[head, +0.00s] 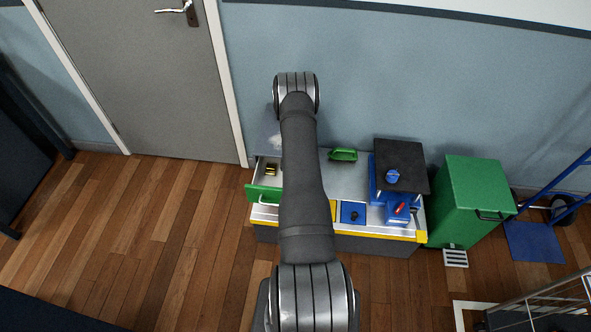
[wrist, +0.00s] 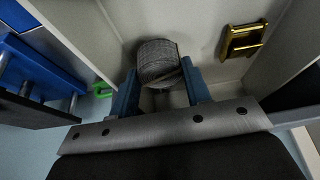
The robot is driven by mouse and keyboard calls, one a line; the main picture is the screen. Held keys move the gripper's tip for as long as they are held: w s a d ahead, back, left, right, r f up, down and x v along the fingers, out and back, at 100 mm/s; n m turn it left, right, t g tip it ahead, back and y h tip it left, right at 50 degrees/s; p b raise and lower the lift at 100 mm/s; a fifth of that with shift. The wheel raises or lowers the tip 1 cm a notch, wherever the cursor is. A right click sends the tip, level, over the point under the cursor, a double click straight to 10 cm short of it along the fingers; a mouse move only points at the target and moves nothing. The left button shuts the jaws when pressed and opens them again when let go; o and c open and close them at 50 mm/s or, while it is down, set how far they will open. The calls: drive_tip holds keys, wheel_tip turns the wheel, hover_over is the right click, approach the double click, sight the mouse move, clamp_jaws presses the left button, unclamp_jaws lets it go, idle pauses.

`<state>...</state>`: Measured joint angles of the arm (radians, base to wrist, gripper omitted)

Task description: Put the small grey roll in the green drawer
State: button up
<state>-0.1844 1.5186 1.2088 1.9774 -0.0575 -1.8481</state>
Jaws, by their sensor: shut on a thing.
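The small grey roll (wrist: 158,62) is a ribbed, woven-looking coil, between the two blue fingers of my gripper (wrist: 160,88) in the wrist view. My gripper is shut on it. The roll is over or inside the pale interior of the open drawer; I cannot tell if it touches the floor. The green drawer (head: 262,194) stands pulled out at the left end of the bench in the head view, its green front showing. In the head view my arm hides the gripper and the roll.
A brass buckle (wrist: 243,39) lies in the drawer beside the roll. The bench top (head: 345,182) carries a green handled item (head: 343,155), a blue square with a black knob (head: 353,213) and a dark-topped blue stand (head: 402,160). A green bin (head: 475,195) stands to the right.

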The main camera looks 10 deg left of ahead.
drive_tip(key=shift+f, duration=0.1)
drive_tip(key=o, duration=0.8)
drive_tip(key=shift+c, duration=0.2)
drive_tip(key=shift+r, duration=0.65)
drive_tip(key=v, duration=1.2)
drive_tip(key=shift+w+f, duration=0.1)
